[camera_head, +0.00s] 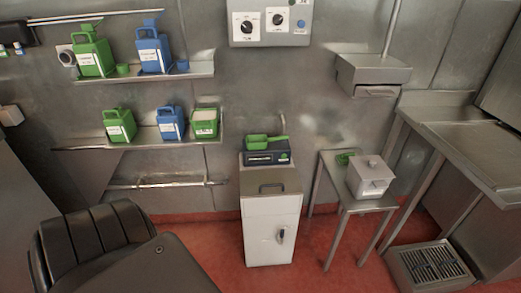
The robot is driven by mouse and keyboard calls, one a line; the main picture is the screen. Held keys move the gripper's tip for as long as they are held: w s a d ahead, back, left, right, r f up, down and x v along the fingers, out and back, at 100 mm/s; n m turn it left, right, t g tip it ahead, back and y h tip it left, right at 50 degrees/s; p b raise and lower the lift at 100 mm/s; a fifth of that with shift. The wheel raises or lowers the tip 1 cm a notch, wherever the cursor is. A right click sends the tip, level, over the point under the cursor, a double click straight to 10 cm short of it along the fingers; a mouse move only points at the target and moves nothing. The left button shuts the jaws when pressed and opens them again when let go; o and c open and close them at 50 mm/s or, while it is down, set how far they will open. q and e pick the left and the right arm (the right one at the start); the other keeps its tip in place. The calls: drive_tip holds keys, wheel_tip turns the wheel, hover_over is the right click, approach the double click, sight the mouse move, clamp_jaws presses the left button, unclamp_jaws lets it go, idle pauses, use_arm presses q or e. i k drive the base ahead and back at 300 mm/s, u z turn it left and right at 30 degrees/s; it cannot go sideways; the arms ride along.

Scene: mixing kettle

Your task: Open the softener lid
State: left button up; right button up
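A narrow white cabinet (270,228), which looks like the softener, stands on the red floor against the wall. Its grey top lid (270,187) has a dark bar handle and lies shut. A dark latch-like handle (281,235) is on its front. Behind the lid sits a dark control box (267,158) with a green scoop (266,142) on top. Neither of my grippers shows in the head view.
A small steel stand (359,206) to the right holds a lidded box (370,178) and a green scoop (344,158). Green and blue containers stand on wall shelves (146,76) at left. A steel counter (465,150) and floor grate (433,266) are at right. Red floor in front of the cabinet is clear.

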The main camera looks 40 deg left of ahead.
sight(279, 181)
drive_tip(key=u, duration=0.6)
drive_tip(key=i, duration=0.95)
drive_tip(key=u, duration=0.6)
